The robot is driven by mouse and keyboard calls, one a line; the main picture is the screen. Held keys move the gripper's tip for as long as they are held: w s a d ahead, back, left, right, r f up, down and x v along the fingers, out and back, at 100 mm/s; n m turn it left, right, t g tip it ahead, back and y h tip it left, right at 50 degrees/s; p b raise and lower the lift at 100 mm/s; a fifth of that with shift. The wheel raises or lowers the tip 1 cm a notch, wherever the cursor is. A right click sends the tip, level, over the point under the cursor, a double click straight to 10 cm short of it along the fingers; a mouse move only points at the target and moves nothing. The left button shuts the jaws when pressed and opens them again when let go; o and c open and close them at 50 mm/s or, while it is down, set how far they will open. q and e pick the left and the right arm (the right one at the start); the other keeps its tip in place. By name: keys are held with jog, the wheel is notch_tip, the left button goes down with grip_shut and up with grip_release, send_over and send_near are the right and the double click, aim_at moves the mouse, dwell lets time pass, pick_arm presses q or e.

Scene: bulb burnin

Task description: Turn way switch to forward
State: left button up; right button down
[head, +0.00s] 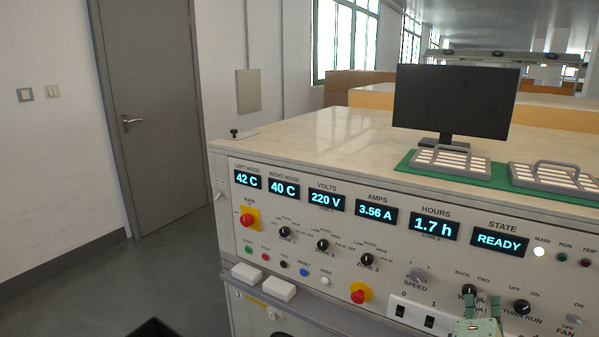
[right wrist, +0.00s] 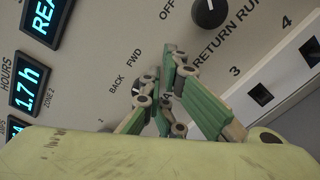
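The way switch (head: 469,291) is a black rotary knob low on the right part of the sloping panel, with BACK and FWD printed above it. My right gripper (head: 482,303) is just in front of the panel at this knob and covers part of it and its label. In the right wrist view the green-padded fingers (right wrist: 162,92) reach toward the knob under the BACK and FWD marks. The fingers stand apart, and the knob is mostly hidden behind them, so its pointer direction and any contact are unclear. My left gripper is out of view.
The state display (head: 499,240) reads READY.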

jog(key=shift+s+f, duration=0.1)
jog(key=shift+p+v, duration=0.5)
jog(key=shift+v, duration=2.45)
jog(key=shift+d, duration=0.15)
